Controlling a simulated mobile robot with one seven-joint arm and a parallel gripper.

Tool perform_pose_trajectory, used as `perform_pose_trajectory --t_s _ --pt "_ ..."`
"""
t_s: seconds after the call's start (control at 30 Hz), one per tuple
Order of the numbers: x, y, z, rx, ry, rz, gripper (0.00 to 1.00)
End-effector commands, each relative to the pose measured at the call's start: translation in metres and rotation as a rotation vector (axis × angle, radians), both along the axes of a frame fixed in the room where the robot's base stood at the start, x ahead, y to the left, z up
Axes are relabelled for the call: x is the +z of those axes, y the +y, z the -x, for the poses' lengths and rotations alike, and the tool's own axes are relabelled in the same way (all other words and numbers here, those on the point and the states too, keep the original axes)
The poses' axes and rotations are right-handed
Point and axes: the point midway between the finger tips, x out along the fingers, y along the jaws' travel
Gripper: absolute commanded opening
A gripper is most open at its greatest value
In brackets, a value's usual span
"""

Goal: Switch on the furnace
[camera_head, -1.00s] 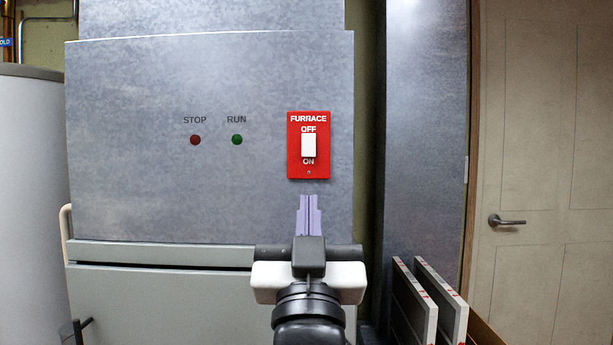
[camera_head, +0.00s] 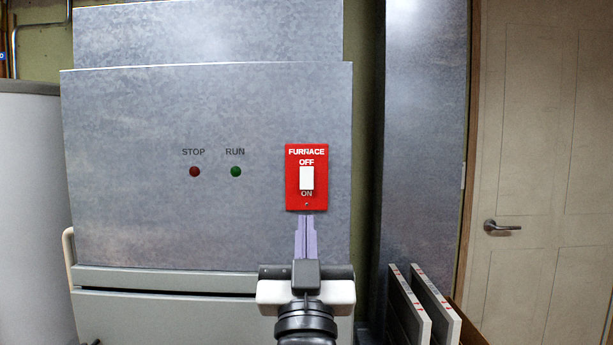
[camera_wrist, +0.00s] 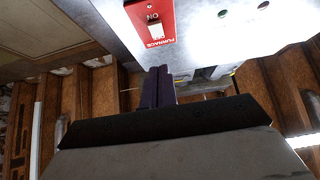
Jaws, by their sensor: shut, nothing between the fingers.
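The furnace (camera_head: 130,140) is a grey metal cabinet filling the left and middle of the head view. Its red switch plate (camera_head: 292,184) is marked FURNACE, OFF and ON. The white toggle (camera_head: 306,178) stands in the plate's middle, between the two words. In the wrist view the plate (camera_wrist: 135,14) and toggle (camera_wrist: 156,30) show upside down. My gripper (camera_head: 306,222) is shut and empty, its purple fingers pointing up just below the plate's lower edge. Its fingers also show in the wrist view (camera_wrist: 158,75). I cannot tell whether the tips touch the furnace.
A red STOP light (camera_head: 194,172) and a green RUN light (camera_head: 236,172) sit left of the switch. A pale tank (camera_head: 30,210) stands at the far left. Flat panels (camera_head: 410,305) lean at the lower right, near a door (camera_head: 540,150).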

Motion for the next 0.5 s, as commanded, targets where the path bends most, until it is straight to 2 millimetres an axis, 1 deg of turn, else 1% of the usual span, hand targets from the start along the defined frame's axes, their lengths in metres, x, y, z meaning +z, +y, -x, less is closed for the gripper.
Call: perform_pose_trajectory --t_s 0.03,0.2,0.47,0.5 --pt "0.007 0.0 -0.002 0.0 0.004 0.0 0.0" --pt "0.012 0.0 -0.007 0.0 0.004 0.0 0.0" --pt "0.041 0.0 -0.046 0.0 0.0 0.0 0.0" --pt "0.039 0.0 -0.054 -0.001 0.004 0.001 0.0"
